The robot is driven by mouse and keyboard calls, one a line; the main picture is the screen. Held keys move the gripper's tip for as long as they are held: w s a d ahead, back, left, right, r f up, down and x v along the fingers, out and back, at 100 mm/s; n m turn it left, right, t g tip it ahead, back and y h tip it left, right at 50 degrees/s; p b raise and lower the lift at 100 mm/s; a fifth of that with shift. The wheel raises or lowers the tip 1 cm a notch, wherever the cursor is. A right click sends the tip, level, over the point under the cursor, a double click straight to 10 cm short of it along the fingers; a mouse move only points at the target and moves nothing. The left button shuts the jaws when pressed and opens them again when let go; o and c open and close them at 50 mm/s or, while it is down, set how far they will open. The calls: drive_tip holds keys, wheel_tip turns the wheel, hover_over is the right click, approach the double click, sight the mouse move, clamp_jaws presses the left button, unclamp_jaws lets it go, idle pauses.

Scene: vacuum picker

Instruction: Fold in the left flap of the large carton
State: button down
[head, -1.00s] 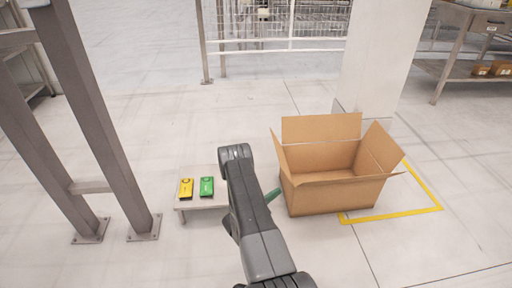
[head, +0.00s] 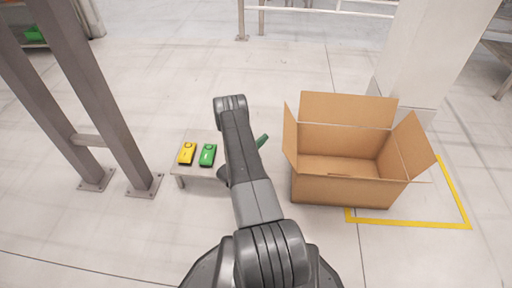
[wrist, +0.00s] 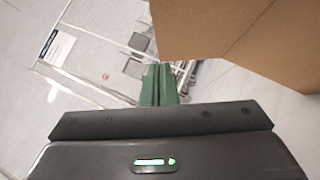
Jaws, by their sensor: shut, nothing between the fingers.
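The large brown carton (head: 345,190) stands open on the floor at the right in the head view. Its left flap (head: 290,138) stands up and leans slightly outward. The back flap (head: 347,109) stands up and the right flap (head: 409,147) slants outward. The front flap is seen nearly edge-on. My gripper (head: 264,140) has green fingers and is just left of the left flap, apart from it in the picture. In the wrist view the gripper (wrist: 158,84) is shut and empty, with brown cardboard (wrist: 205,28) beyond it at upper right.
A low table (head: 203,172) left of my arm holds a yellow device (head: 187,153) and a green device (head: 208,155). Grey steel posts (head: 92,85) stand at the left. A white pillar (head: 435,55) rises behind the carton. Yellow floor tape (head: 420,224) runs around the carton's right and front.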

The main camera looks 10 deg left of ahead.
sight(290, 135)
drive_tip(key=w+d+r+b, duration=0.1)
drive_tip(key=w+d+r, duration=0.1)
drive_tip(key=d, duration=0.3)
drive_tip(key=shift+w+d+r, duration=0.25)
drive_tip(key=shift+d+r, duration=0.15)
drive_tip(key=shift+r, duration=0.15)
drive_tip(key=shift+r, duration=0.1)
